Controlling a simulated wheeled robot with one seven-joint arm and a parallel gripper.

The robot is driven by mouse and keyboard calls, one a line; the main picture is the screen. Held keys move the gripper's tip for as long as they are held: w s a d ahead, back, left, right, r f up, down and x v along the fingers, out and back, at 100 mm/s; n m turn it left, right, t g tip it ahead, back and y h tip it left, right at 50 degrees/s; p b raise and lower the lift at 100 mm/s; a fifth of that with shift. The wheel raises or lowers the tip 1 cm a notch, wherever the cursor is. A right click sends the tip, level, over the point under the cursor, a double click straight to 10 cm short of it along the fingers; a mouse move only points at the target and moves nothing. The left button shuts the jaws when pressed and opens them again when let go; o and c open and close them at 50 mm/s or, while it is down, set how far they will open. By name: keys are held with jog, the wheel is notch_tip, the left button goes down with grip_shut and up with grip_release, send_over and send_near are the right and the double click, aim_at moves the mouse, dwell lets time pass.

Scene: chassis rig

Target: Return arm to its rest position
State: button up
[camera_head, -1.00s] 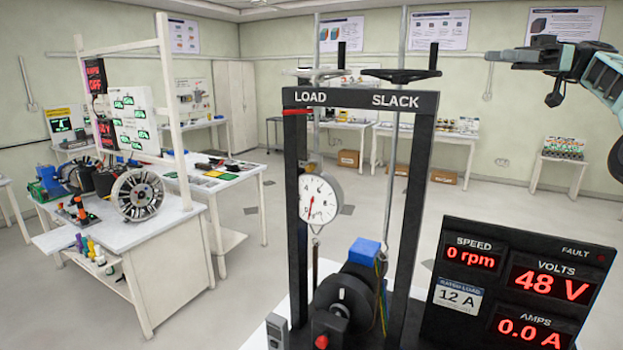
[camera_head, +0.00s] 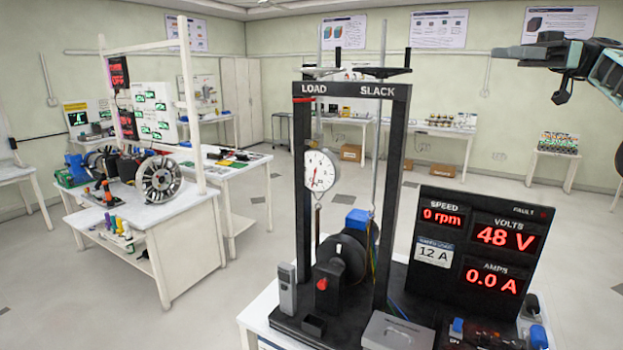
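My gripper (camera_head: 508,53) is at the upper right of the head view, on my arm, which reaches in from the right edge. It points left and is in the air, above and to the right of the display panel. It touches nothing and no object shows in it. Its fingers are seen from the side, so the gap between them cannot be made out. Most of my arm is outside the picture.
A black test rig (camera_head: 395,190) with LOAD and SLACK handwheels, a dial gauge (camera_head: 320,171) and a motor stands in front. Its display panel (camera_head: 478,245) reads 0 rpm, 48 V, 0.0 A. A workbench (camera_head: 190,230) stands at left. Open floor lies between.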

jog(key=a+f+m+g+h+b, duration=0.1)
jog(key=a+f+m+h+b, duration=0.2)
jog(key=a, duration=0.7)
jog(key=a+f+m+b, duration=0.2)
jog(key=a+f, duration=0.4)
jog(key=a, duration=0.5)
jog(key=s+a+f+m+g+h+b, duration=0.1)
jog(key=s+a+f+m+h+b, duration=0.15)
jog(key=s+a+f, duration=0.4)
jog(key=s+a+f+m+h+b, duration=0.1)
jog(key=s+a+f+h+b, duration=0.2)
jog(key=a+f, duration=0.55)
jog(key=s+f+m+h+b, duration=0.2)
jog(key=s+f+h+b, duration=0.25)
jog(key=s+f, duration=1.3)
jog(key=s+d+f+t+h+b, duration=0.1)
jog(key=s+d+f+h, duration=0.1)
jog(key=s+d+f, duration=0.3)
jog(key=s+d+f+t+h+b, duration=0.1)
jog(key=s+d+f+h+b, duration=0.1)
jog(key=s+d+f, duration=0.3)
jog(key=s+f, duration=0.4)
jog(key=s, duration=0.1)
jog(key=shift+d+t, duration=0.25)
jog(key=shift+t, duration=0.05)
